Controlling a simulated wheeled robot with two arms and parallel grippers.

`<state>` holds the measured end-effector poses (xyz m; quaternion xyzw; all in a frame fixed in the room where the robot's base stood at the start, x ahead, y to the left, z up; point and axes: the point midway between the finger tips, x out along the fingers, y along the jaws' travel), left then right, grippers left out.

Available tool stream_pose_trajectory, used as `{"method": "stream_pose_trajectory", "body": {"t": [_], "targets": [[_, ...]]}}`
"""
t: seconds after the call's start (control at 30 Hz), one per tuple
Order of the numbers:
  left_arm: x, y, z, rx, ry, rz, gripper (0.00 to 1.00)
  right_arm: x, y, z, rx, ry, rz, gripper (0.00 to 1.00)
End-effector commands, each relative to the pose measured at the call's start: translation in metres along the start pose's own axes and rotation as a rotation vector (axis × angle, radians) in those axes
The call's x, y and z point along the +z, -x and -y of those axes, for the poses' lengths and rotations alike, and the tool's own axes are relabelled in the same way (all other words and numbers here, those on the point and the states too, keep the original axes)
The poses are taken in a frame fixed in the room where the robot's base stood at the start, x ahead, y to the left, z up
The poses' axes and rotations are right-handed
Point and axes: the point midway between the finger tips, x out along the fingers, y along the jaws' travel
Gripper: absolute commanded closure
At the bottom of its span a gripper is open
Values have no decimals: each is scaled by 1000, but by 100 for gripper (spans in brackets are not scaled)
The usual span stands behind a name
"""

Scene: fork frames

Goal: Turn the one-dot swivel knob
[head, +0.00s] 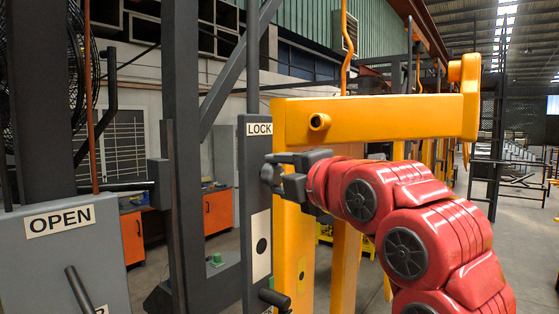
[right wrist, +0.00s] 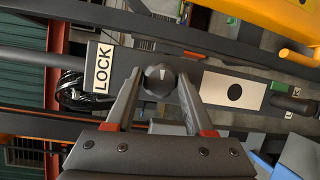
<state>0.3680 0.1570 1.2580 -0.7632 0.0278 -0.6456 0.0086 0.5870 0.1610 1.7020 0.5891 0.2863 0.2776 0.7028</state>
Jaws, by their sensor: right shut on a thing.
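The dark round swivel knob (right wrist: 160,82) sits on a grey upright post (head: 252,205) between the LOCK label (head: 259,129) and a white plate with one black dot (head: 261,246). My right gripper (head: 275,172) comes in from the right at the post, and its fingers hide part of the knob in the head view. In the right wrist view my right gripper (right wrist: 160,88) has one finger on each side of the knob, shut on it. The LOCK label and the one-dot plate (right wrist: 235,90) lie on opposite sides of it. My left gripper is not in view.
A dark handle (head: 274,299) sticks out below the one-dot plate. A yellow frame (head: 380,118) stands right behind my right arm. A grey box labelled OPEN (head: 60,245) with a lever (head: 80,290) stands at the left. Open floor lies at the far right.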

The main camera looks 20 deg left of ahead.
Motion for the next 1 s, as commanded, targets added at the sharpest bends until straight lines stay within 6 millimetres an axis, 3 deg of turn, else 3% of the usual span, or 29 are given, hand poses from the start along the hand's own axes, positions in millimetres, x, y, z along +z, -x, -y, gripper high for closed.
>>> {"method": "stream_pose_trajectory", "body": {"t": [0.23,0.8,0.83,1.0], "targets": [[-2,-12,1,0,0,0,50,0,0,-1,-36,-81,-12,100],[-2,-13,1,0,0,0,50,0,-1,1,-47,-109,-16,100],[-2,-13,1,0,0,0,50,0,-1,1,-47,-109,-16,43],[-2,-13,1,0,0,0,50,0,-1,1,-46,-109,-16,17]]}}
